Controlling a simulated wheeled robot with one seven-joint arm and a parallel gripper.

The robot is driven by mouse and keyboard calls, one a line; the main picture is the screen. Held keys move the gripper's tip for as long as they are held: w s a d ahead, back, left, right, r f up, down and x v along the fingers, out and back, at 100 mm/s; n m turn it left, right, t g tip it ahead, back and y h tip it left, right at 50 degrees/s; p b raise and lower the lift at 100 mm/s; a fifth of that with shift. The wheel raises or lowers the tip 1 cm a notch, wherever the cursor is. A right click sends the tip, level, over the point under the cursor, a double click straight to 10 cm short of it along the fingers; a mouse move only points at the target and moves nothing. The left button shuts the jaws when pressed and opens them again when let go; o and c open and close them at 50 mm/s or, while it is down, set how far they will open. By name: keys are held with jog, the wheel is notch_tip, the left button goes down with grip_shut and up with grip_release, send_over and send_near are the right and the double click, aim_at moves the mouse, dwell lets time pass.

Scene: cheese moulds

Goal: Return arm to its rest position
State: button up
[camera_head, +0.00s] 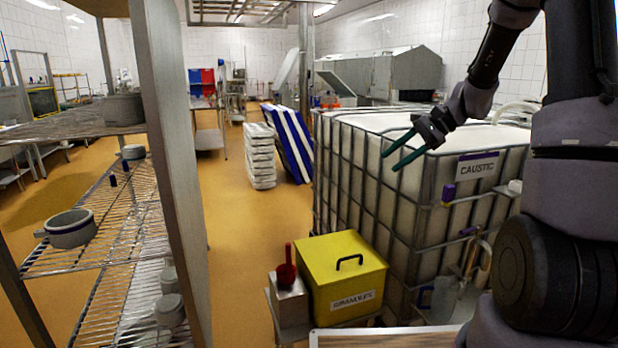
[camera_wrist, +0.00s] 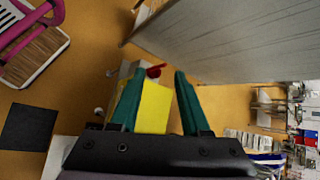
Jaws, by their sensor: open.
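My gripper (camera_head: 393,148) is open and empty, held in the air in front of the caged white tank marked CAUSTIC (camera_head: 476,168). Its two green fingers point left and down in the head view. My arm comes in from the upper right and is bent at the elbow. In the wrist view the gripper (camera_wrist: 155,95) has its fingers apart, with the yellow box showing beyond and between them. Nothing is held.
A yellow box (camera_head: 325,268) with a black handle stands below, beside a pale container with a red scoop (camera_head: 287,268). A wire shelf rack (camera_head: 110,232) with grey moulds (camera_head: 70,228) stands at left. Stacked white trays (camera_head: 259,158) are farther back. Open floor lies between.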

jog(key=s+d+r+n+t+h, duration=0.1)
jog(key=s+r+n+t+h, duration=0.1)
jog(key=s+r, duration=0.5)
jog(key=s+d+r+n+t+h, duration=0.1)
jog(key=s+r+n+t+h, duration=0.2)
jog(key=s+r, duration=0.4)
jog(key=s+t+h, duration=0.1)
jog(key=s+h, duration=0.1)
jog(key=s, duration=0.5)
jog(key=shift+s+h, duration=0.4)
jog(key=shift+d, duration=0.15)
